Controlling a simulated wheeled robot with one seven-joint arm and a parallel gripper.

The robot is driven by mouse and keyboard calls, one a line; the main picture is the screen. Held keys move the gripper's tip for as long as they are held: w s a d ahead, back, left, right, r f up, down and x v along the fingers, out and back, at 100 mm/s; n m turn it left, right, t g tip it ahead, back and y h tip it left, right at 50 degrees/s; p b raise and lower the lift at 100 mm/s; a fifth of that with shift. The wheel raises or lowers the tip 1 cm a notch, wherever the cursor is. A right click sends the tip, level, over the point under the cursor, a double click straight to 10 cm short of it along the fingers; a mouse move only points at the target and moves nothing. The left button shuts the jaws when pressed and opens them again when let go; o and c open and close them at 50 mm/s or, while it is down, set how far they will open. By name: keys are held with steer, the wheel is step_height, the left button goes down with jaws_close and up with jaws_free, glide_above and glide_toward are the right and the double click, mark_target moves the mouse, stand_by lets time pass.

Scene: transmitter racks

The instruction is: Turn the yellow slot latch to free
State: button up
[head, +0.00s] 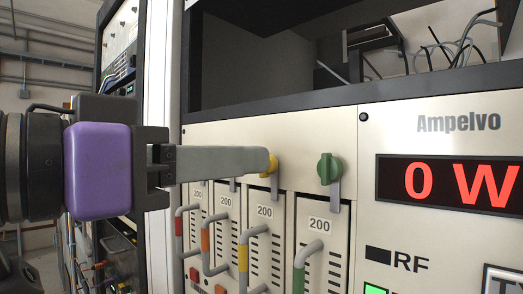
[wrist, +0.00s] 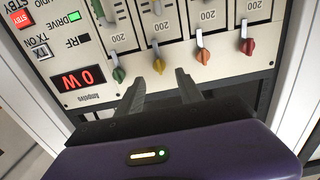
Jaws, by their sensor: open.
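The yellow slot latch (head: 271,168) is on the cream rack panel above the yellow-handled module, partly hidden behind my finger in the head view. A grey tab hangs down below it over the module's top edge. In the wrist view the yellow latch (wrist: 158,66) appears just beyond and between my fingertips. My gripper (head: 258,160) is open, with its grey fingers reaching to the latch. The wrist view shows the two fingers (wrist: 160,80) spread with nothing between them nearer the palm. I cannot tell whether either finger touches the latch.
A green latch (head: 328,168) stands right of the yellow one. Orange (wrist: 203,56) and red (wrist: 247,47) latches stand on its other side. Module handles, such as the green handle (head: 305,262), stick out below. A red display (head: 455,184) reads "0 W". An open bay (head: 270,60) lies above.

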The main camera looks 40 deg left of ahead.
mark_target(268, 177)
steer(key=w+p, duration=0.1)
steer(key=w, duration=0.3)
steer(key=shift+w+d, duration=0.15)
steer(key=shift+w, duration=0.1)
jaws_close()
